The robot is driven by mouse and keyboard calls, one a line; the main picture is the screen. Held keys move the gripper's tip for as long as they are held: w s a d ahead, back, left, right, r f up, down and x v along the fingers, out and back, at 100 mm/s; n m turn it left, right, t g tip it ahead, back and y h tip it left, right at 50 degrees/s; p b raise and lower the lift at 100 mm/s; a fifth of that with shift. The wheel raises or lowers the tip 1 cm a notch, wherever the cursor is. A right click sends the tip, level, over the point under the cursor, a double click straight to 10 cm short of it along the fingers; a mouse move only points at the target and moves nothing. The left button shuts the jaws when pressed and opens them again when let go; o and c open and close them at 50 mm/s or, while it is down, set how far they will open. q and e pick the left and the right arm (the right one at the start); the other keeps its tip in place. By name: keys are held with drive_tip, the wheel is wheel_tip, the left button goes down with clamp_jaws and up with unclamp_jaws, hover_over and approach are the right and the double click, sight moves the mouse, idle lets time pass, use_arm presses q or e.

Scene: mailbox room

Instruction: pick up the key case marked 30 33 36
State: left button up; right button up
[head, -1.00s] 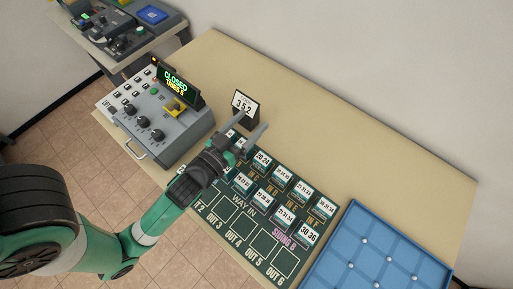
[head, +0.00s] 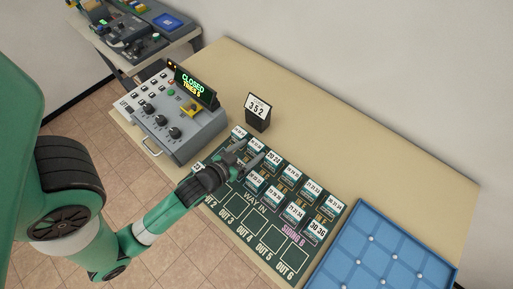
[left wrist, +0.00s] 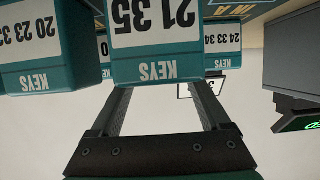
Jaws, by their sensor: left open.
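Small teal-and-white key cases with number labels stand in rows on a dark green mat (head: 232,223). I cannot pick out one clearly reading 30 33 36. The front right case (head: 316,231) seems to read 30 36; other labels are mostly too small in the head view. My left gripper (head: 256,149) is open and empty over the back-left part of the rows, hiding some cases. In the left wrist view, a case reading 21 35 (left wrist: 150,70) is upside down just ahead of the open fingers. Beside it are cases 20 23 33 (left wrist: 45,78) and 24 33 34 (left wrist: 222,60).
A grey control box (head: 180,128) with a display reading CLOSED, TRIES 5 stands left. A black stand with a 352 card (head: 258,108) is behind the mat. A blue compartment tray (head: 345,224) lies right.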

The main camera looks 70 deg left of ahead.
sight(260, 142)
use_arm(q)
drive_tip(key=shift+b+x, duration=0.75)
drive_tip(key=shift+x, duration=2.3)
drive_tip(key=shift+s, duration=0.15)
drive_tip(key=c, duration=1.2)
wheel_tip(260, 142, up, 9)
drive_tip(key=p, duration=0.4)
drive_tip(key=shift+a+r, duration=0.1)
drive_tip(key=shift+r+p, duration=0.35)
drive_tip(key=shift+r, duration=0.05)
